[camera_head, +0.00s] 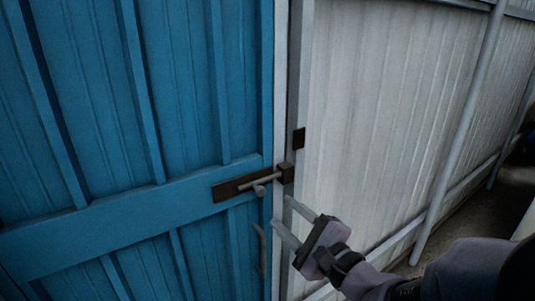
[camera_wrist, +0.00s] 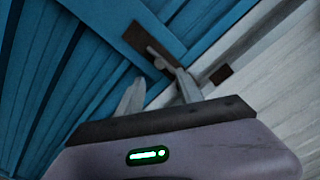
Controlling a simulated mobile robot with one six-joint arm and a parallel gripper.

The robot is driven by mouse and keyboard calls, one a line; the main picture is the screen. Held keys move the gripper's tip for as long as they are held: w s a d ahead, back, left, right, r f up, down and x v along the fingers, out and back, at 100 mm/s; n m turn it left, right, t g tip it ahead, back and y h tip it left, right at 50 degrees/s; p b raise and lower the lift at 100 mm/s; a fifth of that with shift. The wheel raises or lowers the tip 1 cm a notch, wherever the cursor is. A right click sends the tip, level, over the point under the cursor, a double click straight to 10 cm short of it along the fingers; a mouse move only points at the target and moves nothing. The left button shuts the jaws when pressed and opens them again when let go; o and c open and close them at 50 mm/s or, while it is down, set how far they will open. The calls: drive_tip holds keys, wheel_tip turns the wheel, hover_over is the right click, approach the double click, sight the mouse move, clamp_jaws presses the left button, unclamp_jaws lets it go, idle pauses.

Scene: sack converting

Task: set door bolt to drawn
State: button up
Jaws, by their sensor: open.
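The blue door (camera_head: 95,160) fills the left of the head view, in line with its white frame. The door bolt (camera_head: 250,183) is a grey rod with a short knob on a dark brown plate, at the door's right edge. Its right end reaches a dark keeper block (camera_head: 286,173) at the frame. My gripper (camera_head: 281,217) is open and empty, below and right of the bolt, with its fingers pointing up and left. In the wrist view the bolt plate (camera_wrist: 139,38) lies beyond the fingertips (camera_wrist: 157,82); one finger hides part of the bolt's lower end.
A curved pull handle (camera_head: 261,249) is on the door below the bolt. A small dark plate (camera_head: 299,138) sits on the frame above the keeper. A white corrugated wall (camera_head: 385,110) with a slanting pipe (camera_head: 462,125) runs off to the right.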

sight(263, 194)
drive_tip(key=x, duration=1.1)
drive_tip(key=shift+w+a, duration=0.1)
drive_tip(key=shift+w, duration=0.05)
clamp_jaws()
idle(0.8)
